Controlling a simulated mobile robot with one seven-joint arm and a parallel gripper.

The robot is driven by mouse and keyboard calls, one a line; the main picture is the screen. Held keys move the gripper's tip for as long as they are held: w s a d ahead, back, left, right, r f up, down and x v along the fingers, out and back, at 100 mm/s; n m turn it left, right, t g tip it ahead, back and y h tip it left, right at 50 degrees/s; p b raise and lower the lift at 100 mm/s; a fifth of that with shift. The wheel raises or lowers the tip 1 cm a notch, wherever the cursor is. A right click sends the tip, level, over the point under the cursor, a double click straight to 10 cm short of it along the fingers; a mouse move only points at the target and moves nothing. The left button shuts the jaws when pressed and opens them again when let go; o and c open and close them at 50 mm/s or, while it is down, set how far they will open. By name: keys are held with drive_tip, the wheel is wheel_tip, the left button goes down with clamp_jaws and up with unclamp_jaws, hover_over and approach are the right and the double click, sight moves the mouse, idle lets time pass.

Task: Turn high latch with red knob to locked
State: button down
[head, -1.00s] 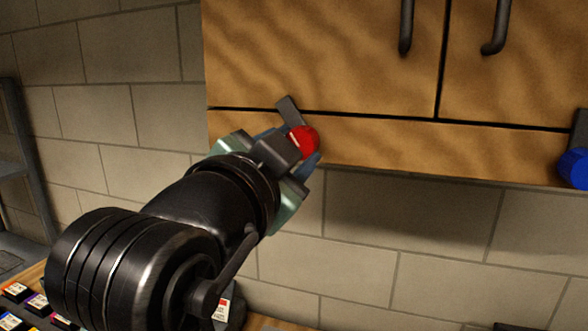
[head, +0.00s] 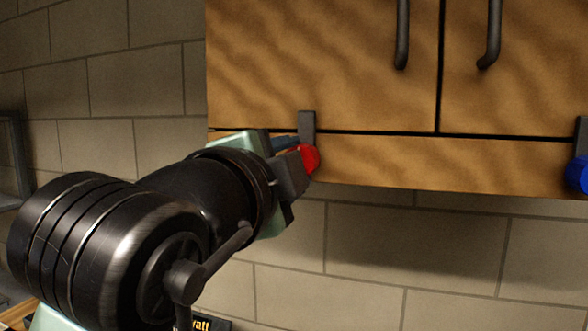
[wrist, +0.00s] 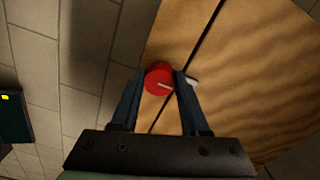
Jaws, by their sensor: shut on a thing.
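The red knob (head: 309,159) is on the lower strip of the wooden cabinet (head: 365,163), near its left end. The latch's grey bar (head: 307,122) stands upright above the knob and crosses the dark seam between the door and the strip. My gripper (head: 300,160) is at the knob. In the wrist view, my gripper's two blue fingers (wrist: 158,90) are on either side of the red knob (wrist: 157,75) and shut on it. In the head view, the gripper body covers the knob's left part.
A second latch with a blue knob (head: 577,172) is at the right edge of the head view. Two dark door handles (head: 402,35) hang above the seam. A block wall (head: 400,240) lies below and left of the cabinet.

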idle(0.4)
drive_tip(key=shift+c, duration=2)
unclamp_jaws()
drive_tip(key=shift+s, duration=0.1)
drive_tip(key=v, duration=1.2)
drive_tip(key=shift+s+b, duration=0.35)
drive_tip(key=shift+s, duration=0.05)
drive_tip(key=shift+a, duration=0.15)
drive_tip(key=d+r+n+t+y, duration=0.2)
drive_tip(key=n+t, duration=0.3)
drive_tip(key=n, duration=0.4)
drive_tip(key=s+d+r+n+t+y, duration=0.1)
drive_tip(key=d+r+n+t+y, duration=0.1)
drive_tip(key=n, duration=0.7)
drive_tip(key=r+t+y, duration=0.1)
drive_tip(key=r+t, duration=0.1)
drive_tip(key=t, duration=0.1)
drive_tip(key=shift+s+d+y, duration=0.3)
drive_tip(key=shift+s, duration=0.05)
